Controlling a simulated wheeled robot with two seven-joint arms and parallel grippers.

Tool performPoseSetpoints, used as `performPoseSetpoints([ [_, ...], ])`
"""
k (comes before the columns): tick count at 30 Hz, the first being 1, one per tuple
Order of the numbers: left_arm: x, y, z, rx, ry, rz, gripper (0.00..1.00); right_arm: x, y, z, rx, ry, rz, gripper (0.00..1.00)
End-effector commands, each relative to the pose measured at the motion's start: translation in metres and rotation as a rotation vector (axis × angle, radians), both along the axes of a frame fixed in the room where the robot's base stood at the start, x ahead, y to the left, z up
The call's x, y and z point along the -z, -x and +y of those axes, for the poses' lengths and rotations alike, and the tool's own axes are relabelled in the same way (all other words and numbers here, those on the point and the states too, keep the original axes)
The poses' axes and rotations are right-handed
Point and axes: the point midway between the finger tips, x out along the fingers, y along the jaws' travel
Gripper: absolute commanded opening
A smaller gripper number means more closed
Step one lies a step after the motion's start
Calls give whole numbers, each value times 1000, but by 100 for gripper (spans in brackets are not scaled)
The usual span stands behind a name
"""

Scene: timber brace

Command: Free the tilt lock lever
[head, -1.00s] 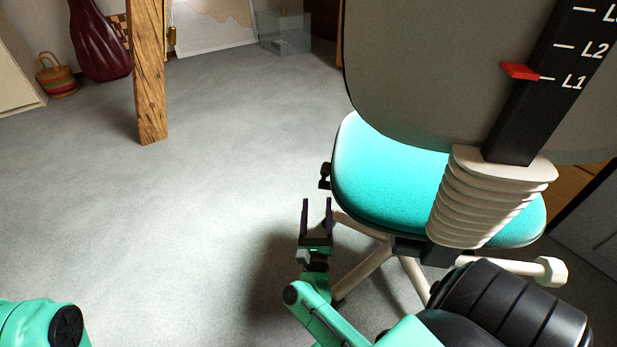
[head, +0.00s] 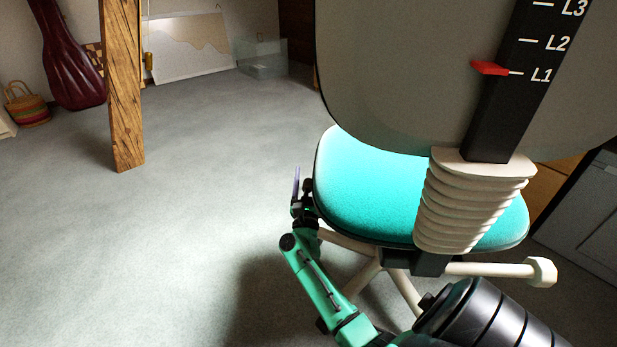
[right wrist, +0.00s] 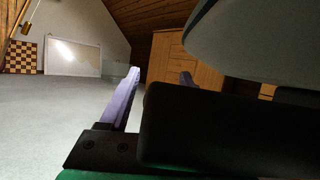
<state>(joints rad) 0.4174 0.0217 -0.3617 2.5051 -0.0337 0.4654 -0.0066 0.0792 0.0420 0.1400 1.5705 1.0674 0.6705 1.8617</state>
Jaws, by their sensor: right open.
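An office chair with a turquoise seat (head: 372,190) and a grey back (head: 400,70) stands with its back toward me. My right gripper (head: 302,188) is at the left edge of the seat, partly hidden behind its own wrist. In the right wrist view its two purple fingers (right wrist: 160,76) are apart. A large black part (right wrist: 235,125), perhaps the lever, is close to the camera and covers most of the right finger; I cannot tell whether the fingers touch it. In the head view I cannot make out the lever separately from the dark gripper parts. My left gripper is out of view.
The ribbed bellows (head: 460,205) and a scale with a red pointer (head: 489,68) are at the chair's rear. A wooden post (head: 124,90) stands left. The floor between is clear.

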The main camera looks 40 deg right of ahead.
Motion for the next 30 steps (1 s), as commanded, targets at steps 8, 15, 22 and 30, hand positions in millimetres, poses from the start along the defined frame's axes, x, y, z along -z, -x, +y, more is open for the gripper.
performPoseSetpoints([
  [8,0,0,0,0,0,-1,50,0,0,0,0,1,1,0],
  [15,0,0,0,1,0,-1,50,0,0,0,0,1,1,0],
  [22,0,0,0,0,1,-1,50,0,0,1,0,1,1,0],
  [30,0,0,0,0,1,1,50,1,1,1,0,0,1,0],
])
